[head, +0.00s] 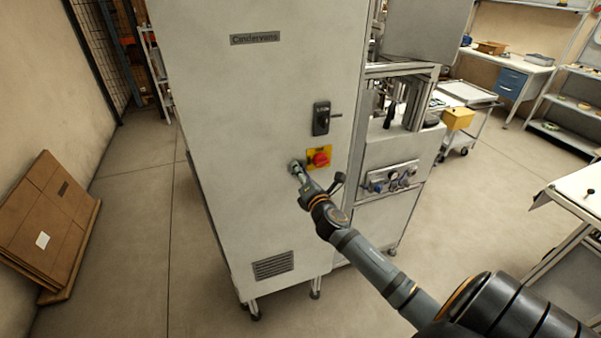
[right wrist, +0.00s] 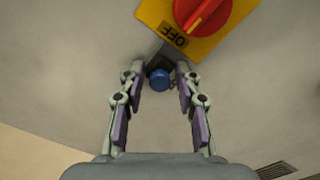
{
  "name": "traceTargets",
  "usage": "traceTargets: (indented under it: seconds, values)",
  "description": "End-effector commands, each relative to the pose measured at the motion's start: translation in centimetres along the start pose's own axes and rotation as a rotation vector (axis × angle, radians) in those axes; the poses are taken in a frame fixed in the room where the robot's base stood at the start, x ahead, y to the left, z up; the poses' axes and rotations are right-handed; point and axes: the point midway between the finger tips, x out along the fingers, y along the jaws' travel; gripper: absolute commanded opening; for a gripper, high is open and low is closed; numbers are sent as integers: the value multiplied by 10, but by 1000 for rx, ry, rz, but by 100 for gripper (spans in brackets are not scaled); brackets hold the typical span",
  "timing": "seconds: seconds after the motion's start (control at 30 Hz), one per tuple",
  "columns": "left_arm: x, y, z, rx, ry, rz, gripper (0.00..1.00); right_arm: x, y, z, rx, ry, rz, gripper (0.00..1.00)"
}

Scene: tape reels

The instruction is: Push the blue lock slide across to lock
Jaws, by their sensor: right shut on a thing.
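The blue lock slide (right wrist: 159,80) shows as a small round blue knob on a dark mount, just below the yellow plate of the red rotary switch (right wrist: 203,10), marked OFF. My right gripper (right wrist: 158,73) is shut on the blue knob, a finger on either side. In the head view the right gripper (head: 298,168) is against the grey cabinet door (head: 250,110), left of and slightly below the red switch (head: 319,159). The blue knob cannot be made out there behind the fingers. My left gripper is not in view.
A black door handle (head: 321,118) sits above the red switch. A vent (head: 273,265) is low on the door.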

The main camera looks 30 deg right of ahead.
Motion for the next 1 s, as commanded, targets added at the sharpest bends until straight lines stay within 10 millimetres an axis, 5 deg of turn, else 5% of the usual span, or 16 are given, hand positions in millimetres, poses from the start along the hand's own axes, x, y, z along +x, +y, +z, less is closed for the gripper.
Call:
traceTargets:
  seconds: [0.53, 0.57, 0.6, 1.0]
  values:
    - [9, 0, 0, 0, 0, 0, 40, 0, -15, 21, -5, -3, -2, 0]
    - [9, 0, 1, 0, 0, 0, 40, 0, -15, 21, -5, -3, -2, 37]
    - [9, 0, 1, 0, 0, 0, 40, 0, -15, 21, -5, -3, -2, 42]
    - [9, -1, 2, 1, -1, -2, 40, -10, -16, 20, -6, 1, -2, 42]
